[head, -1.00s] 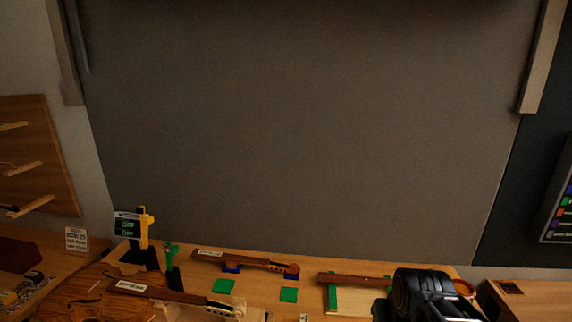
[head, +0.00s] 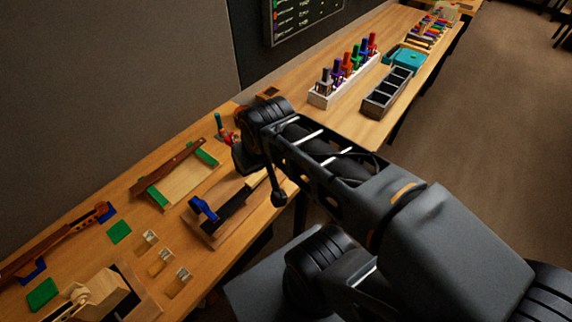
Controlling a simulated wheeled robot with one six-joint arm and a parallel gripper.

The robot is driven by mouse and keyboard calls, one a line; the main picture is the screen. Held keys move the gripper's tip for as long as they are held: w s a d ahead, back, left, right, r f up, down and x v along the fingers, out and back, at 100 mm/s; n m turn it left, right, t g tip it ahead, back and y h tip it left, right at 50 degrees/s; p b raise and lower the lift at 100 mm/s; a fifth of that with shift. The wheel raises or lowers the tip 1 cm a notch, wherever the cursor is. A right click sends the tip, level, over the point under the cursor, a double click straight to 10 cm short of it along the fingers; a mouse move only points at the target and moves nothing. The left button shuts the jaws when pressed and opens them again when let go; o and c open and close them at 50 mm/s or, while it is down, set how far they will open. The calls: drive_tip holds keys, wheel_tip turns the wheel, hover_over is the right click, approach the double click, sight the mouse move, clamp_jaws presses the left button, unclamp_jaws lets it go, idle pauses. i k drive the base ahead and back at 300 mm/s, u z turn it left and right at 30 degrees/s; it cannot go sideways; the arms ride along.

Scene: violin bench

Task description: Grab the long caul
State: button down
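A long, narrow dark brown wooden bar (head: 168,167), which looks like a caul, lies at the back of the bench across a pale board with green end strips (head: 157,197). I cannot be sure that it is the long caul. My arm reaches in from the lower right. My gripper (head: 243,157) is at the dark end of the arm, over the bench to the right of the bar and apart from it. Its fingers are dark and partly hidden by the wrist, so their opening does not show.
A blue-ended clamp (head: 203,208) lies on a wooden base in front. Small wooden blocks (head: 160,262) and green pads (head: 119,232) are at left. A violin neck (head: 65,238) rests on blue supports. A clamp rack (head: 345,75) and dark divided tray (head: 387,92) stand at right.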

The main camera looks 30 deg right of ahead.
sight(255, 180)
drive_tip(key=u, duration=3.2)
drive_tip(key=k, duration=1.25)
drive_tip(key=z, duration=1.65)
